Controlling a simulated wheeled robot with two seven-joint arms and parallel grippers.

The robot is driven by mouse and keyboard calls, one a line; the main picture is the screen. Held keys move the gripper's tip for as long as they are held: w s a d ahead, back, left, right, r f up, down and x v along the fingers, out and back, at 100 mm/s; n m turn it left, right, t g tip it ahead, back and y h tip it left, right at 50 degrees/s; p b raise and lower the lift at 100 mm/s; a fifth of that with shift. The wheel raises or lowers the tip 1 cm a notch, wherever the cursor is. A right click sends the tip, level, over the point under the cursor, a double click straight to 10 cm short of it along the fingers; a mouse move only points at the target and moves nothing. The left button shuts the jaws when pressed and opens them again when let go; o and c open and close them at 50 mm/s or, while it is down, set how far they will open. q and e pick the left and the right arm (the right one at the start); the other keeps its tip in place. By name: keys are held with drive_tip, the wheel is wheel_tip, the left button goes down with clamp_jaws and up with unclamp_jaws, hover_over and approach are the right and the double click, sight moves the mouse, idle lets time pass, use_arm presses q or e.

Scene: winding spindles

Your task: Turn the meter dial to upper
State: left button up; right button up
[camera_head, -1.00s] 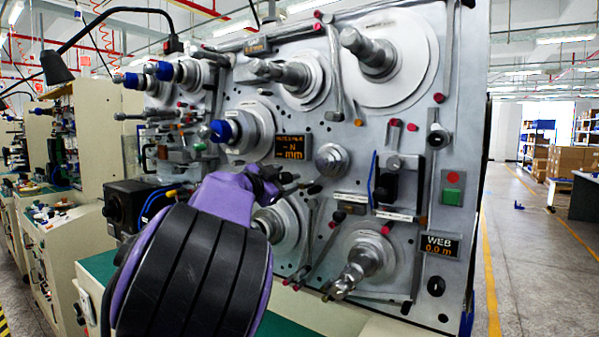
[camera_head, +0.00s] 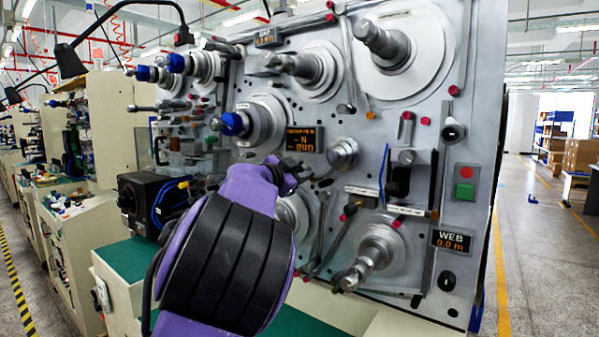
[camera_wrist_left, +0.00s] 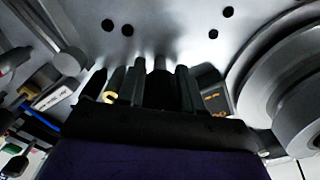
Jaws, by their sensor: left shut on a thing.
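My left gripper (camera_head: 290,176) is against the grey machine panel, just below a black display with orange characters (camera_head: 304,141). In the left wrist view, its dark fingers (camera_wrist_left: 158,85) are shut on a small dark knob (camera_wrist_left: 160,66), which I take to be the meter dial. The fingers hide most of the dial, so its pointing direction cannot be read. My purple and black wrist covers the area below it in the head view. The display's edge also shows beside the fingers in the wrist view (camera_wrist_left: 214,98). My right gripper is not in view.
A silver knob (camera_head: 343,153) stands right of the display. A blue-hubbed spindle (camera_head: 235,123) juts out at the left, and a silver chuck (camera_head: 370,258) at the lower right. Red and green buttons (camera_head: 465,182) are farther right. An open aisle lies beyond the panel's right edge.

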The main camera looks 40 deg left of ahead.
use_arm(q)
drive_tip(key=shift+f+m+b, duration=0.2)
drive_tip(key=shift+m+b, duration=1.8)
drive_tip(key=shift+m, duration=1.8)
drive_tip(key=shift+f+m+b, duration=0.15)
drive_tip(key=shift+m+b, duration=1.85)
drive_tip(key=shift+m, duration=1.8)
drive_tip(key=o, duration=0.9)
drive_tip(key=shift+o, duration=0.7)
drive_tip(key=shift+d+r, duration=0.1)
drive_tip(key=shift+r, duration=0.05)
drive_tip(key=shift+s, duration=0.15)
